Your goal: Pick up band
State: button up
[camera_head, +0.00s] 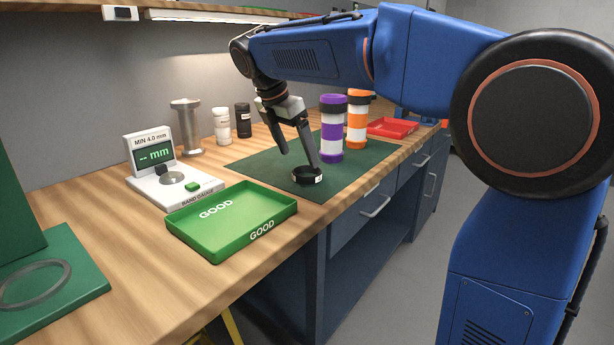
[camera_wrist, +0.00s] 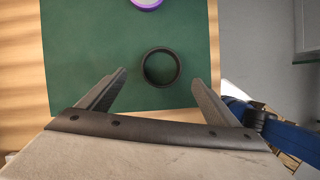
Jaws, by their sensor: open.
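The band is a black ring (camera_head: 307,175) with a small white label, lying on the green mat (camera_head: 262,163) near the bench's front edge. In the wrist view the band (camera_wrist: 161,67) shows from above as a dark ring, ahead of and between the two fingertips, apart from both. My gripper (camera_head: 300,157) is open and empty, pointing down above the mat close to the band. In the wrist view my gripper's fingers (camera_wrist: 160,77) are spread wide on either side of the ring.
Purple-white (camera_head: 332,130) and orange-white (camera_head: 357,125) cylinders stand just right of my gripper. A red tray (camera_head: 392,127) lies beyond. A green GOOD tray (camera_head: 230,222) and a band gauge (camera_head: 172,178) stand to the left. A metal spool (camera_head: 187,125) and small bottles stand behind.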

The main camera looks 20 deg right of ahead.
aim_at(304, 166)
jog(key=shift+x, duration=2.85)
jog(key=shift+d, duration=0.1)
jog(key=shift+s, duration=0.1)
jog(key=c, duration=1.2)
jog(key=shift+o, duration=0.2)
jog(key=shift+r, duration=0.15)
notch_tip(304, 166, up, 10)
